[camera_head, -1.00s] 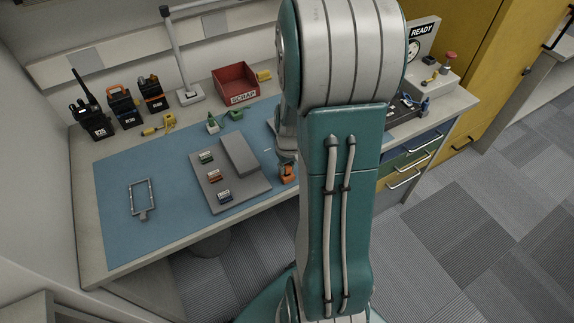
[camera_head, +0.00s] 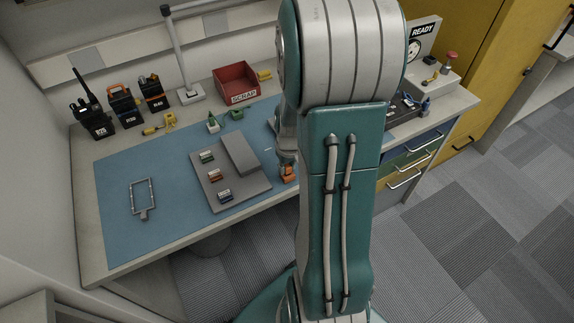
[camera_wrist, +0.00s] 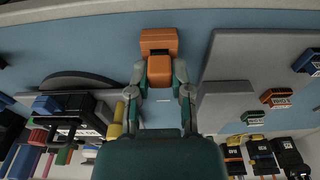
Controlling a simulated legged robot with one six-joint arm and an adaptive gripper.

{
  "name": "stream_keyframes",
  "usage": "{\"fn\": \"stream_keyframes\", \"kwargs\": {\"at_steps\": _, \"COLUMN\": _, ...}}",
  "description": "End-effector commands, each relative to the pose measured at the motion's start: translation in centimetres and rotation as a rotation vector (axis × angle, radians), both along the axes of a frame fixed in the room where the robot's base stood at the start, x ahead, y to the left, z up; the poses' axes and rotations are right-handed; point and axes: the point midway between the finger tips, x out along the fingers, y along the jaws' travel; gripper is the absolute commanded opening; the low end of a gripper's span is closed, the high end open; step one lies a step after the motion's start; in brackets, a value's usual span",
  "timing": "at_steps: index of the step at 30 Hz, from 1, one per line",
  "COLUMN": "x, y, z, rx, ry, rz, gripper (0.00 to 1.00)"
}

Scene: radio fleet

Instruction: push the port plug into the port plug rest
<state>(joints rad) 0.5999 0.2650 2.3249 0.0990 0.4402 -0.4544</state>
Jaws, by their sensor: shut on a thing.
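My gripper (camera_wrist: 163,88) is shut on an orange piece (camera_wrist: 160,72), which I take to be the port plug, held between both fingers. An orange block (camera_wrist: 158,39), apparently the port plug rest, lies directly beyond it on the blue mat. The two line up and look close or touching; a dark band shows between them, and I cannot tell how far one is inside the other. In the head view the orange parts (camera_head: 289,174) show at the mat's right side, beside the grey board, with my arm hiding much of the gripper.
A grey board (camera_head: 250,191) with a raised grey block and several small coloured modules lies just left of the gripper. A red scrap bin (camera_head: 236,85) and several radios (camera_head: 123,106) stand at the back. A metal frame (camera_head: 143,196) lies on the open left mat.

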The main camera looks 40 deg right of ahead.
Motion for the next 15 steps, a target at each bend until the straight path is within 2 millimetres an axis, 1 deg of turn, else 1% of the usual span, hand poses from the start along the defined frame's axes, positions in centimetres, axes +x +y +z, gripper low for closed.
{"fn": "stream_keyframes", "kwargs": {"at_steps": 15, "x": -0.02, "y": 0.01, "z": -0.58, "rx": 0.001, "ry": 0.001, "rz": 0.0, "gripper": 0.04}}
